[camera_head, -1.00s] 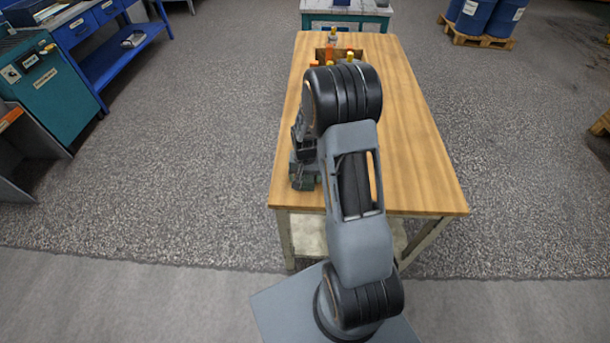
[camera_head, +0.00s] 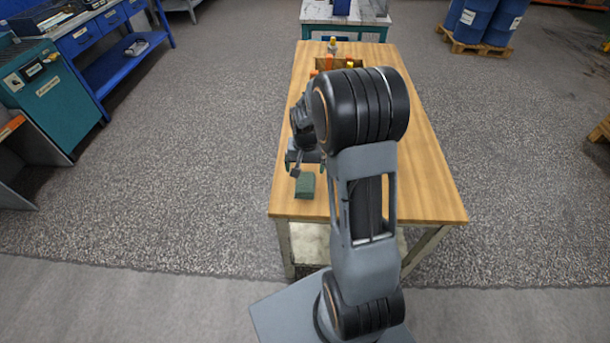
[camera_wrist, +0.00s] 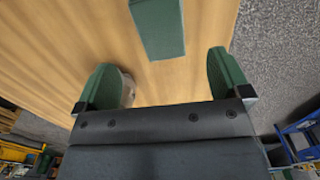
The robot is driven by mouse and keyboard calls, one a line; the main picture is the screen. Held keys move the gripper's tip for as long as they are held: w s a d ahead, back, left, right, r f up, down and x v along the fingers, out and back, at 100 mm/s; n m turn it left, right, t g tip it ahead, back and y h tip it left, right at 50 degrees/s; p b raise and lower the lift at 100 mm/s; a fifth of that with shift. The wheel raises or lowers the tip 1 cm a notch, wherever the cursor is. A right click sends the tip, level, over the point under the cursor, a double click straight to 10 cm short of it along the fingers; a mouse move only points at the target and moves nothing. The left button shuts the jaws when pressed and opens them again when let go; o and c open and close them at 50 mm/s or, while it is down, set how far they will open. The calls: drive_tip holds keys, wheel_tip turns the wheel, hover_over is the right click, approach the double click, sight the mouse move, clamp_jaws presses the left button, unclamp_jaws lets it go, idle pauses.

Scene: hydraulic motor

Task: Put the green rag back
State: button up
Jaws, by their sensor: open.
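The green rag (camera_head: 305,186) lies on the wooden table (camera_head: 425,185) near its front left corner, looking like a folded block. It also shows in the wrist view (camera_wrist: 160,27), at the top, beyond the fingertips and midway between them. My gripper (camera_wrist: 166,78) is open, with its two green-padded fingers apart and nothing between them. In the head view my gripper (camera_head: 298,168) is just behind the rag, above the table's left side, partly hidden by my arm. A small pale round object (camera_wrist: 128,88) shows beside the left finger in the wrist view.
A wooden box (camera_head: 325,64) with orange- and yellow-topped items stands at the table's far end, beside a small bottle (camera_head: 333,46). My arm covers the table's middle. The table's right side is bare. Blue barrels (camera_head: 488,22) stand on a pallet at the far right.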

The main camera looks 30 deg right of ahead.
drive_tip(key=s+a+r+n+t, duration=0.1)
drive_tip(key=s+a+r+n, duration=0.2)
drive_tip(key=s+r, duration=0.4)
drive_tip(key=s+a+r+n+t, duration=0.2)
drive_tip(key=s+a+r+n, duration=0.1)
drive_tip(key=s+a+r, duration=0.3)
drive_tip(key=s, duration=0.2)
drive_tip(key=shift+s+a+r, duration=0.25)
drive_tip(key=shift+s+r, duration=0.1)
drive_tip(key=shift+s, duration=0.05)
drive_tip(key=shift+t, duration=0.3)
wheel_tip(320, 180, up, 5)
drive_tip(key=p, duration=0.4)
